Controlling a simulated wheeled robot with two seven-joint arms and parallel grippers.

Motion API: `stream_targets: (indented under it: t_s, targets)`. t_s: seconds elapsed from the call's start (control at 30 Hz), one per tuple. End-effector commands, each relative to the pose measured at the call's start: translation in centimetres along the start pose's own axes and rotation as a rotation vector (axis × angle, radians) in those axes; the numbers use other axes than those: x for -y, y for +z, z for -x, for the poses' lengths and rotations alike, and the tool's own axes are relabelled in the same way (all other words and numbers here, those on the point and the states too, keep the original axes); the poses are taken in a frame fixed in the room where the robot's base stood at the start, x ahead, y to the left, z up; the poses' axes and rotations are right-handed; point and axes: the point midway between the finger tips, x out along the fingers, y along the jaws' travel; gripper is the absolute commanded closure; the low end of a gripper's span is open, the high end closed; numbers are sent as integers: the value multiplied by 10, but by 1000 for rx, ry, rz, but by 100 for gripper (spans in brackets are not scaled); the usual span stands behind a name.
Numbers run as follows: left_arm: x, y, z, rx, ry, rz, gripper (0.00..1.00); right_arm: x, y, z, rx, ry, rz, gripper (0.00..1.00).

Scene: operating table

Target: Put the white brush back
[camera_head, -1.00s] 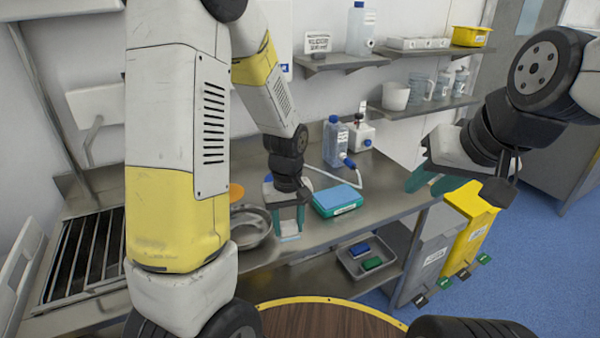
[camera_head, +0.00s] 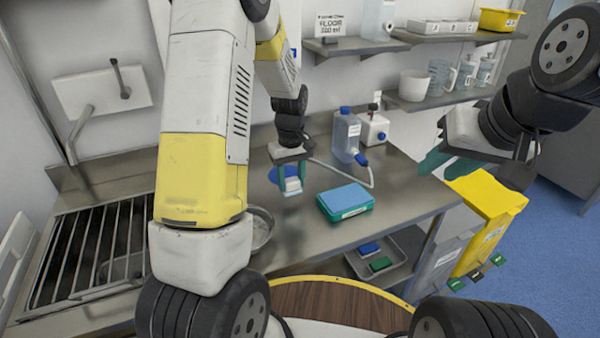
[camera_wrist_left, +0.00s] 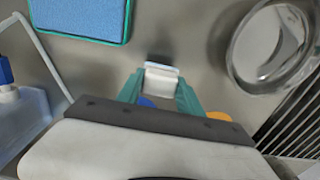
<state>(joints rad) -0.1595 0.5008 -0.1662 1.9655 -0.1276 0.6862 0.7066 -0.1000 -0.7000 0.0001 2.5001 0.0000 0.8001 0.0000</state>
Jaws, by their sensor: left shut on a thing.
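My left gripper (camera_head: 291,180) is shut on a small white brush (camera_head: 292,186) over the steel counter. The brush also shows between the teal fingers in the left wrist view (camera_wrist_left: 160,78). I cannot tell whether its lower end touches the counter. A blue disc (camera_head: 279,177) lies just behind the gripper and is partly hidden.
A teal box with a blue top (camera_head: 345,200) sits right of the left gripper. A blue-capped bottle (camera_head: 346,136) and tubing stand behind. A steel bowl (camera_head: 262,228) is partly hidden by my left arm. A rack (camera_head: 75,255) lies left. Shelves hang above.

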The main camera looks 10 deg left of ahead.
Motion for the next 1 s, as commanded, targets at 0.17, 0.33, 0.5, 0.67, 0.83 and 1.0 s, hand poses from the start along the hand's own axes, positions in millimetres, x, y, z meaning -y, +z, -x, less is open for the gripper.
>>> stream_targets:
  t_s: [0.17, 0.33, 0.5, 0.67, 0.83, 1.0]
  targets:
    - [-3, -14, -1, 0, 0, 0, 89, 0, 0, 0, 0, 0, 0, 67]
    - [-4, -22, -13, 4, -3, -1, 89, 0, 0, 0, 0, 0, 0, 67]
    - [-4, -21, -36, 3, -2, 0, 89, 0, 0, 0, 0, 0, 0, 67]
    - [-5, -22, -37, 0, 0, 0, 89, 0, 0, 0, 0, 0, 0, 67]
    - [-5, -21, -39, 1, 0, 0, 89, 0, 0, 0, 0, 0, 0, 67]
    - [-5, -22, -40, 0, 0, 0, 35, 0, 0, 0, 0, 0, 0, 67]
